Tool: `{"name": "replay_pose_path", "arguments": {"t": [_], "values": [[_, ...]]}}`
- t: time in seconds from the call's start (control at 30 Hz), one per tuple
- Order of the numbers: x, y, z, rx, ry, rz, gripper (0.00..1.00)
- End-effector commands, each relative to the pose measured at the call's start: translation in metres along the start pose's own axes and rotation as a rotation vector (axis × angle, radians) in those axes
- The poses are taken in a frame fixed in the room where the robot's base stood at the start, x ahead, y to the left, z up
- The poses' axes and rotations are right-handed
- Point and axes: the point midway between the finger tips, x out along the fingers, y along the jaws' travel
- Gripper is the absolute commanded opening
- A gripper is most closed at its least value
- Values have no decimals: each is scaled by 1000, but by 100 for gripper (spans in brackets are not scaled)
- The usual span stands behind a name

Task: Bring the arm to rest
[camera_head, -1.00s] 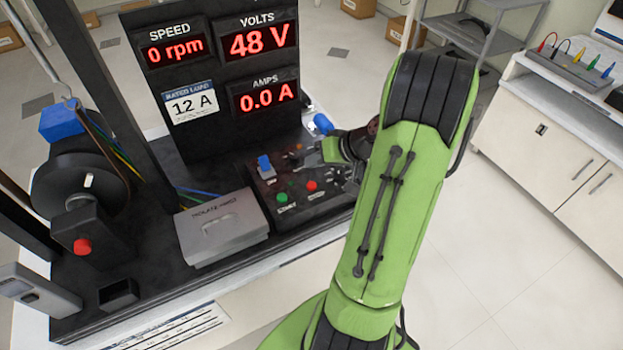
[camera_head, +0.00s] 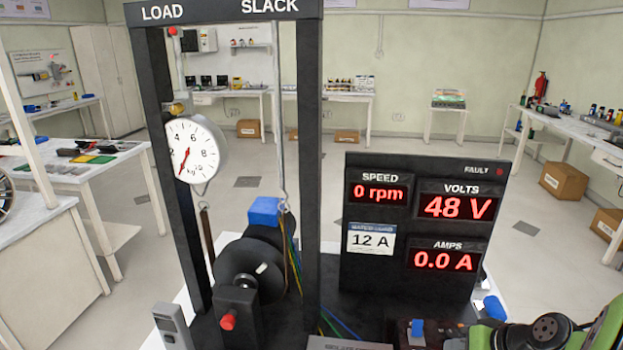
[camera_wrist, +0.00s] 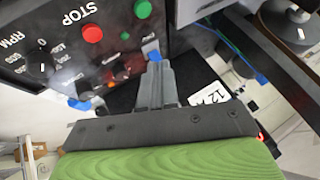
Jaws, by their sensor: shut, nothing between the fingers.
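My gripper (camera_wrist: 157,75) is shut and empty in the wrist view, its two grey fingers together and pointing at the control panel (camera_wrist: 62,62). The panel carries a red button (camera_wrist: 92,34) beside the word STOP, a green button (camera_wrist: 142,9) and a blue switch (camera_wrist: 151,50). The fingertips overlap the switch's lower edge in the picture; I cannot tell whether they touch. In the head view, part of my green and black arm (camera_head: 607,326) shows at the bottom right corner, and the gripper's fingers cannot be made out there.
The display board (camera_head: 425,225) reads 0 rpm, 48 V and 0.0 A. Left of it stand a black frame (camera_head: 305,150), a round dial (camera_head: 193,150) and a motor with a blue block (camera_head: 264,211). Benches line the walls; open floor lies between.

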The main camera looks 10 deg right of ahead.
Motion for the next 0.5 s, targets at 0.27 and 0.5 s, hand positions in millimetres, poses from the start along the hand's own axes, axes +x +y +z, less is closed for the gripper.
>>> {"name": "replay_pose_path", "arguments": {"t": [0.27, 0.5], "values": [[-64, -156, 65, -310, -158, 192, 0], [-122, -183, 132, -383, -108, 268, 0]]}}
